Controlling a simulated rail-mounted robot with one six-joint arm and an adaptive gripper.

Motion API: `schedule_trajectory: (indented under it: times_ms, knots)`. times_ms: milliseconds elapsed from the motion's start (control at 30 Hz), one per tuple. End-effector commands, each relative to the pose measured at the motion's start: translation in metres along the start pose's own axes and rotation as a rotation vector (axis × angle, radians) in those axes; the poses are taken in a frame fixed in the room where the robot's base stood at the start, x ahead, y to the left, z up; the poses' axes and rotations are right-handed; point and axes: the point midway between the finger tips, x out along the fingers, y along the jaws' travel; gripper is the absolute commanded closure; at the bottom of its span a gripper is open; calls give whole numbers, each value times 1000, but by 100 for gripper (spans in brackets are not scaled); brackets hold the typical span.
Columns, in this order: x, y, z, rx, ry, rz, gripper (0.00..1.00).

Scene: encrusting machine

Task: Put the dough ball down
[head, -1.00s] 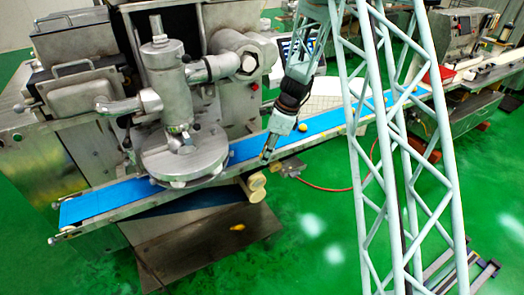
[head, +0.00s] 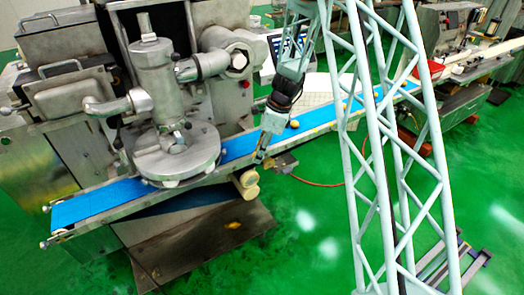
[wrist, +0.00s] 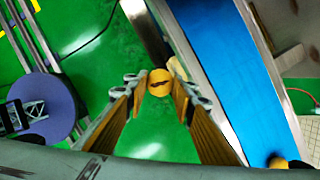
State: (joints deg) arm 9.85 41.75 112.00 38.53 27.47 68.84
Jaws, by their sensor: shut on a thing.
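My gripper (head: 259,157) points down at the front edge of the blue conveyor belt (head: 100,205), right of the round machine head. In the wrist view its fingers (wrist: 160,88) are shut on a yellow-orange dough ball (wrist: 160,76) with a dark streak. Green floor shows behind the ball there, and the belt (wrist: 215,50) runs to its right. The held ball is not clear in the head view. Another dough ball (head: 294,124) lies on the belt behind my gripper; a ball also shows at the bottom of the wrist view (wrist: 277,162).
The steel encrusting machine (head: 180,150) stands over the belt at left. Cream rollers (head: 247,184) sit below the belt near my gripper. A yellow piece (head: 233,225) lies on a brown plate (head: 190,248) below. Several small yellow pieces lie along the belt farther right.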

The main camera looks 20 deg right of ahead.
Motion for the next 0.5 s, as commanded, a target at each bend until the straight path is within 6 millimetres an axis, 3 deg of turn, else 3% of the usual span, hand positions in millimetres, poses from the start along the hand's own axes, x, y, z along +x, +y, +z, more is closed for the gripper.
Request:
schedule_trajectory:
  times_ms: [267, 500]
  knots:
    - [20, 13, -4, -167, 0, 54, 87]
    - [49, 34, -11, -459, 0, 144, 87]
